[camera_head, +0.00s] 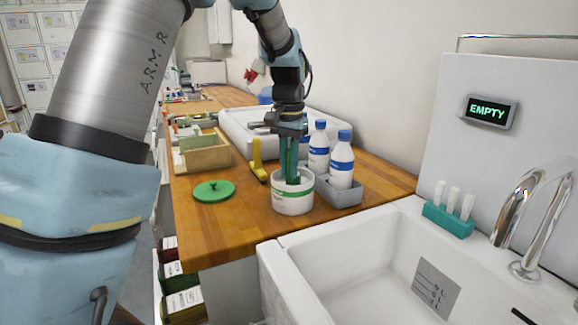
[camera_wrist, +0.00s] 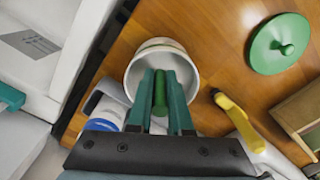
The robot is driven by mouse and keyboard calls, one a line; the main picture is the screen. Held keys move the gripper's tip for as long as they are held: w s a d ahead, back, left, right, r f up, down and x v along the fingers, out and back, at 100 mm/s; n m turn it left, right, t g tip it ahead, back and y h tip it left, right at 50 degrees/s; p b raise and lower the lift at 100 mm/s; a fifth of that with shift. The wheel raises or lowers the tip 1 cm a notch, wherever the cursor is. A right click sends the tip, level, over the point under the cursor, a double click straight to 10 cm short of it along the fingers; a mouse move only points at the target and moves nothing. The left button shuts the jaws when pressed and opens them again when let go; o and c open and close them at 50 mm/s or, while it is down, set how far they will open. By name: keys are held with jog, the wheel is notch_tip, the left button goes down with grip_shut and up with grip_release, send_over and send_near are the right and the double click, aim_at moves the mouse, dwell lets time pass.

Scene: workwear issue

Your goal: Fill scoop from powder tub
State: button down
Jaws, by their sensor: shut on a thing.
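The white powder tub (camera_head: 293,198) with a green label stands open on the wooden counter. Its green lid (camera_head: 213,191) lies on the counter to its left and also shows in the wrist view (camera_wrist: 270,55). My gripper (camera_head: 290,165) points down into the tub's mouth. In the wrist view its teal fingers are shut on a green scoop handle (camera_wrist: 160,93), which stands roughly upright between them. The scoop's bowl is hidden inside the tub by the fingers and handle. I cannot tell the powder level or whether the scoop holds any.
A white sink (camera_head: 300,262) is at front right. A wooden box (camera_head: 207,158) stands at back left.

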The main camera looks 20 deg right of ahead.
dwell(0.3)
notch_tip(320, 180, up, 7)
jog(key=p, duration=0.6)
jog(key=shift+a+f, duration=0.1)
dwell(0.8)
